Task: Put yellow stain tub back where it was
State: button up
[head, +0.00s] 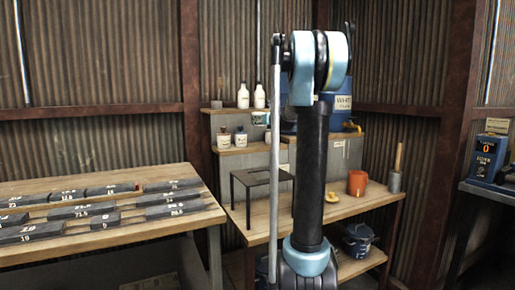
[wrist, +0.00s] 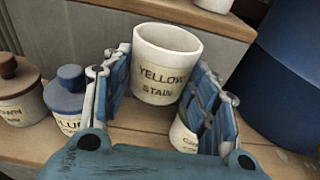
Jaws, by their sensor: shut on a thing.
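The yellow stain tub (wrist: 164,72) is a white, open-topped cup with a "YELLOW STAIN" label, seen in the wrist view. My gripper (wrist: 160,97) is shut on it, one blue-padded finger on each side. The tub looks nearly upright over the wooden shelf (wrist: 130,143). I cannot tell whether its base touches the shelf. Its inside shows only as a pale rim and wall. In the head view my arm covers part of the shelf area, and I cannot make out the tub clearly there.
A brown-lidded tub (wrist: 18,92) and a blue-lidded tub (wrist: 68,98) stand left of the held tub. Another white tub (wrist: 184,141) is partly hidden behind the right finger. A large blue drum (wrist: 295,85) stands at right. A higher ledge (wrist: 190,14) runs behind.

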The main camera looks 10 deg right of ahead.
aim_at(258, 145)
jog(key=shift+a, duration=0.5)
notch_tip(258, 145, down, 10)
jog(key=shift+a+f, duration=0.1)
jog(key=o, duration=1.2)
jog(key=shift+c, duration=0.2)
jog(key=shift+s, duration=0.1)
jog(key=v, duration=1.2)
